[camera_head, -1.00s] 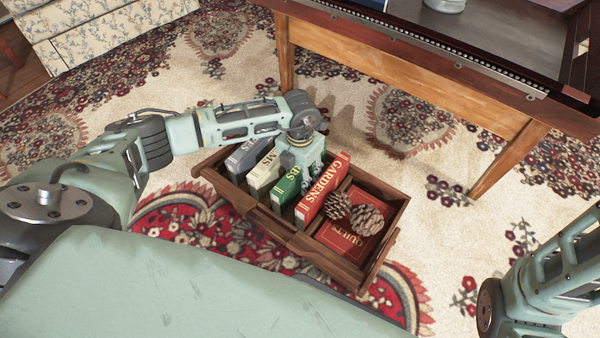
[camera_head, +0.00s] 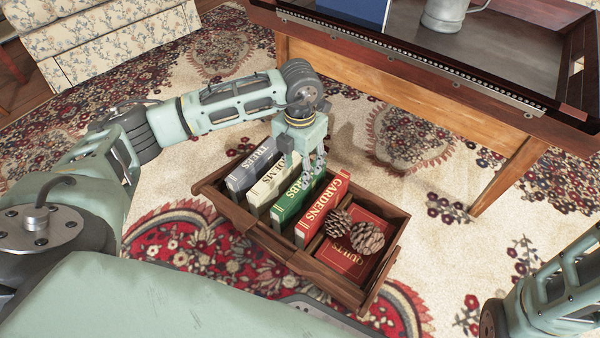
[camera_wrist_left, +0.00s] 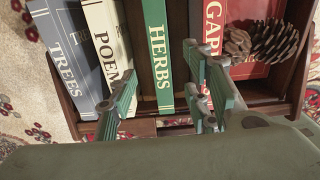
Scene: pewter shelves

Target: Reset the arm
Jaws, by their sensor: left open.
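My left arm reaches in from the left in the head view. Its gripper (camera_head: 308,172) is open and empty, pointing down over the wooden crate (camera_head: 262,232). In the left wrist view its fingers (camera_wrist_left: 163,95) show on either side of the green HERBS book (camera_wrist_left: 160,55), apart from it. The crate holds a grey-blue TREES book (camera_head: 252,170), a cream POEMS book (camera_head: 266,190), the green book and a red GARDENS book (camera_head: 322,208), all upright. My right arm shows at the lower right of the head view, but its gripper is outside the picture.
A red QUILTS book (camera_head: 345,258) lies flat in the crate with pinecones (camera_head: 367,237) on it. A wooden table (camera_head: 420,80) behind bears a dark tray with a metal mug (camera_head: 450,14). A floral sofa (camera_head: 100,35) stands at the back left.

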